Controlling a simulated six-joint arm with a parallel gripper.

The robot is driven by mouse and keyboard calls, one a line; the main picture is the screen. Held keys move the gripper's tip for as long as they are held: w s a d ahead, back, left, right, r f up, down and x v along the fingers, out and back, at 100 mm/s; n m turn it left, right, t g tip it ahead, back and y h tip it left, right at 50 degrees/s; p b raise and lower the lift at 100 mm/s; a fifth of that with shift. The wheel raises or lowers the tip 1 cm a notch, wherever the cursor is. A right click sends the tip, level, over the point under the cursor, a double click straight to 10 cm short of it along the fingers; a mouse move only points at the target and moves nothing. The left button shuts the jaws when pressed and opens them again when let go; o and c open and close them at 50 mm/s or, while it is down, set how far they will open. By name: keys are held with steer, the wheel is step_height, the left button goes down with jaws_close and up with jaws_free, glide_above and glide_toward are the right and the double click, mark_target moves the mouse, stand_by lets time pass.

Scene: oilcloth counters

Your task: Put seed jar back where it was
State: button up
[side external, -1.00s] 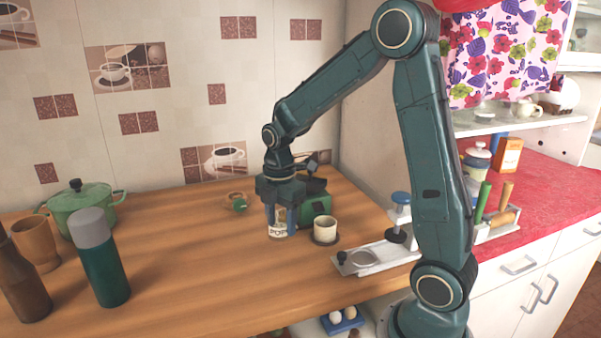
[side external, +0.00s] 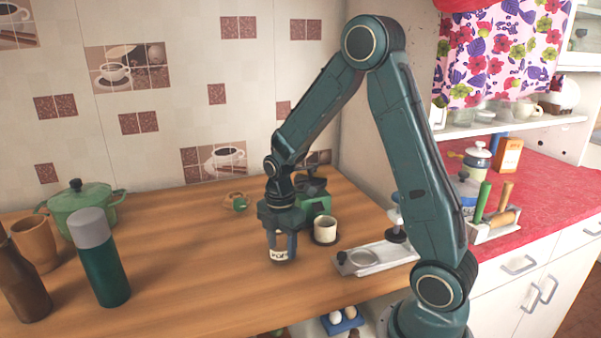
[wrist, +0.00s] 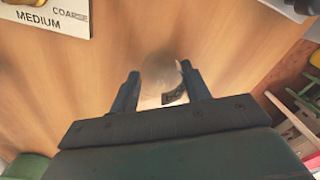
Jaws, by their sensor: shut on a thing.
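The seed jar (side external: 279,255) is a small clear jar with a pale label bearing dark letters. My gripper (side external: 281,243) points down and is shut on it, one dark finger on each side. The wrist view shows the jar (wrist: 160,82) between the two fingers (wrist: 160,73), pale and blurred against the wood. The fingers and gripper body hide much of the jar in the side view. I cannot tell whether its base touches the wooden counter (side external: 200,285) or hangs just above it.
A cream cup (side external: 325,229) on a dark base and a green machine (side external: 316,203) stand close behind right. A metal plate fixture (side external: 375,259) lies to the right. A flask (side external: 104,262), brown mug (side external: 36,245) and green pot (side external: 82,208) stand left. The counter between is clear.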

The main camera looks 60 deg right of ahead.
steer(key=shift+f, duration=0.1)
steer(key=o, duration=1.1)
steer(key=shift+c, duration=0.2)
step_height(320, 180, up, 12)
steer(key=shift+r, duration=0.2)
stand_by(0.5)
